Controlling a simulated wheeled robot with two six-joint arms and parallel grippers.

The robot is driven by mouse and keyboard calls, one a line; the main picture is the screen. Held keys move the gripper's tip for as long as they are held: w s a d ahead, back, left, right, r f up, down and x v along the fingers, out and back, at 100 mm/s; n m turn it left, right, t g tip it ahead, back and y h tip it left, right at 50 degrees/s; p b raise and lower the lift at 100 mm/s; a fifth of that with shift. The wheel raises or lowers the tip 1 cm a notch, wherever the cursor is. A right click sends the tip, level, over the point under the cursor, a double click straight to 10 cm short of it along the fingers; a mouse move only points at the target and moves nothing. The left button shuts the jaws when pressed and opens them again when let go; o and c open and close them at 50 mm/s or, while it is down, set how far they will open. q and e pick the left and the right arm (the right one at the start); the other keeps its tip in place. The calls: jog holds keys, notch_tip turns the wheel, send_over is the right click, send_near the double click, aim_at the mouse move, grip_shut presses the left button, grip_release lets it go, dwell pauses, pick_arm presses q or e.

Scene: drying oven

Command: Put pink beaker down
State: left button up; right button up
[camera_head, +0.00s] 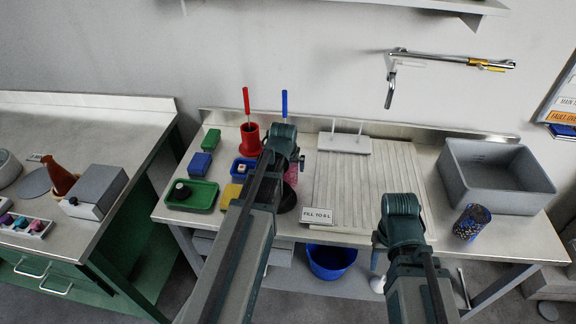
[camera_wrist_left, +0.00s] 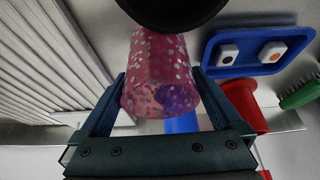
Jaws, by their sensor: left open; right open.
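The pink beaker (camera_wrist_left: 160,70), speckled with pale spots, shows large in the left wrist view. My left gripper (camera_wrist_left: 160,84) is open, with one finger on each side of the beaker; I cannot tell whether either finger touches it. In the head view only a sliver of the pink beaker (camera_head: 292,174) shows beside my left wrist, which hides the rest. A black round thing (camera_wrist_left: 170,8) is close to the beaker's far end. My right gripper (camera_head: 380,258) hangs near the bench's front edge, with nothing seen in it.
A blue tray (camera_wrist_left: 212,68) with two small blocks lies beside the beaker. A red holder (camera_head: 249,146), green tray (camera_head: 205,207), ribbed white board (camera_head: 325,185), "FILL TO 5 L" sign (camera_head: 318,215), speckled dark beaker (camera_head: 471,222) and grey basin (camera_head: 500,203) occupy the bench.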

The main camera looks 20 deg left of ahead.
pick_arm(q)
jog(key=p+v, duration=1)
jog(key=v, duration=0.1)
jog(key=s+d+m+g, duration=0.2)
jog(key=s+d+m, duration=0.1)
jog(key=s+d, duration=0.5)
jog(key=s+d+f+m+g, duration=0.1)
jog(key=s+d+m+g, duration=0.2)
jog(key=s+d, duration=0.5)
jog(key=d+m, duration=0.1)
jog(key=d, duration=0.6)
jog(key=shift+s+f, duration=0.2)
